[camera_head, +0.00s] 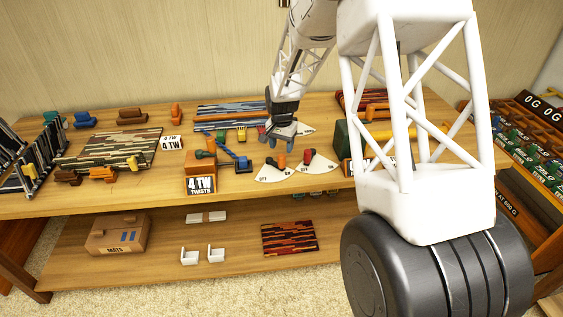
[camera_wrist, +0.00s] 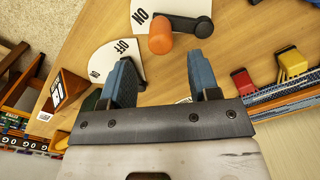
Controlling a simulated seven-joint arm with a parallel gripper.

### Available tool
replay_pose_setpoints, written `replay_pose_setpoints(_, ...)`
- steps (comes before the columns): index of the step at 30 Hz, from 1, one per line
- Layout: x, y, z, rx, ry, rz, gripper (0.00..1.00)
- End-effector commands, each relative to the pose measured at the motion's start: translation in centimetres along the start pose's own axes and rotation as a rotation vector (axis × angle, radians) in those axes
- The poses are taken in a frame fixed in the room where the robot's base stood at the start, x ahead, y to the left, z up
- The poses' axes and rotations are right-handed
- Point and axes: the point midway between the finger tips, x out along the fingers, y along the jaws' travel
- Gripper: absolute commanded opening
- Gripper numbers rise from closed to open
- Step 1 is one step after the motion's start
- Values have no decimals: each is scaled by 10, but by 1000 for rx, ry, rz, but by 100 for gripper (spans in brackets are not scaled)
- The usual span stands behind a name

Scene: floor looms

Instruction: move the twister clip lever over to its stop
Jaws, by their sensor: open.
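Two white fan-shaped dials marked OFF and ON lie on the bench. The left dial (camera_head: 272,174) carries an orange-knobbed lever (camera_head: 281,160); the orange knob (camera_wrist: 160,38) also shows in the wrist view beside a dark arm (camera_wrist: 190,27). The right dial (camera_head: 322,164) carries a red knob (camera_head: 307,156). No label shows which lever is the twister clip's.
Red (camera_wrist: 242,82) and yellow (camera_wrist: 293,62) clips stand along the striped mat (camera_head: 228,115) at the back. A green box (camera_head: 342,137) stands right of the dials. More coloured pieces and a mat lie at the left. The bench front near the dials is clear.

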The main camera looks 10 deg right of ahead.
Motion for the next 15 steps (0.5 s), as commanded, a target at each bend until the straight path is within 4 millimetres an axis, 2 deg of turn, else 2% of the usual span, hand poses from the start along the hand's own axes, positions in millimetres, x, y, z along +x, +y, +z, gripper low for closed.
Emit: replay_pose_setpoints(15, 4, -1, -1, 1, -1, 1, 56)
